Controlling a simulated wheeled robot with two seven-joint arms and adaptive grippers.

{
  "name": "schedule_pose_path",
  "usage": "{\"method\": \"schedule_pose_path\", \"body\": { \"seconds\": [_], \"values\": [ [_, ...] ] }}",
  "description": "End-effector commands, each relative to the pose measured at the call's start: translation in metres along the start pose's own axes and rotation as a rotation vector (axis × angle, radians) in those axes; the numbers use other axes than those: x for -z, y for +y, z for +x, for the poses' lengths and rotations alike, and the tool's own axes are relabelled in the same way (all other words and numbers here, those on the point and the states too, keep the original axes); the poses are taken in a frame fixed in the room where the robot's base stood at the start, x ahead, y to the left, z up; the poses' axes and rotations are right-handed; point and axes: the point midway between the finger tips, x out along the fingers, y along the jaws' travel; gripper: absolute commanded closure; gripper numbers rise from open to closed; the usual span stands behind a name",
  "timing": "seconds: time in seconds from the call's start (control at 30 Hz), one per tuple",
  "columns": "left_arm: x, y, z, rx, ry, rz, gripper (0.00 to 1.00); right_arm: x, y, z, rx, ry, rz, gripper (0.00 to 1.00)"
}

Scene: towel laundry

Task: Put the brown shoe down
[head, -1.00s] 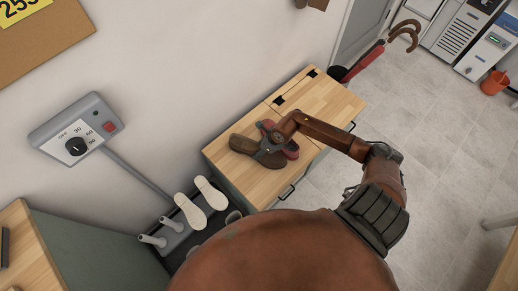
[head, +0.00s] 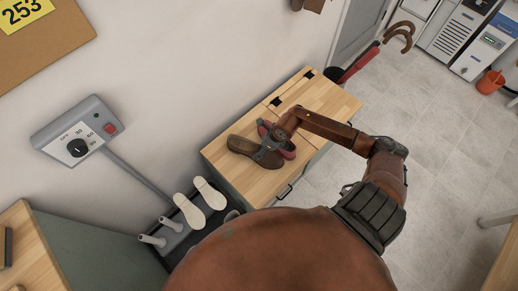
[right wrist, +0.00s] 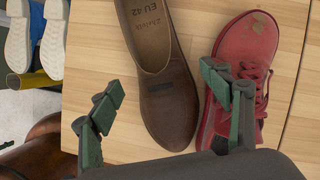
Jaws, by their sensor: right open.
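The brown shoe (head: 243,146) lies sole down on the wooden bench top, beside a red shoe (head: 289,152). There my right gripper (right wrist: 163,95) is open, with one finger left of the brown shoe and the other over the red shoe (right wrist: 245,50). My left gripper is not in view.
The wooden bench top (head: 310,100) has free room toward its far end. A shoe dryer with white shoes (head: 190,212) on its posts stands at the near left end. A timer box (head: 77,132) is on the wall. Umbrellas (head: 365,60) stand beyond the bench.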

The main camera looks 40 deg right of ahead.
Motion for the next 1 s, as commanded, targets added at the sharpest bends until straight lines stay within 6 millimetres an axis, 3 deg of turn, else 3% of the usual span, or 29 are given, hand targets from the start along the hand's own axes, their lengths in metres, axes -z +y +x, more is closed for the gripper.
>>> {"method": "schedule_pose_path", "body": {
  "seconds": [0.13, 0.2, 0.4, 1.0],
  "values": [
    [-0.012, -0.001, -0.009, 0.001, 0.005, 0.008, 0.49, -0.002, -0.001, -0.037, 0.003, -0.002, -0.003, 0.28],
    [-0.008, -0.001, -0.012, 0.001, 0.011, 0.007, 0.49, -0.002, -0.001, -0.050, 0.003, -0.002, -0.003, 0.28],
    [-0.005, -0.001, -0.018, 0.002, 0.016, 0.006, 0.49, 0.000, -0.001, -0.072, 0.002, -0.001, 0.000, 0.28],
    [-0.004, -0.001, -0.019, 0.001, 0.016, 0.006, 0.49, 0.000, 0.000, -0.077, 0.000, -0.001, 0.000, 0.28]
  ]
}}
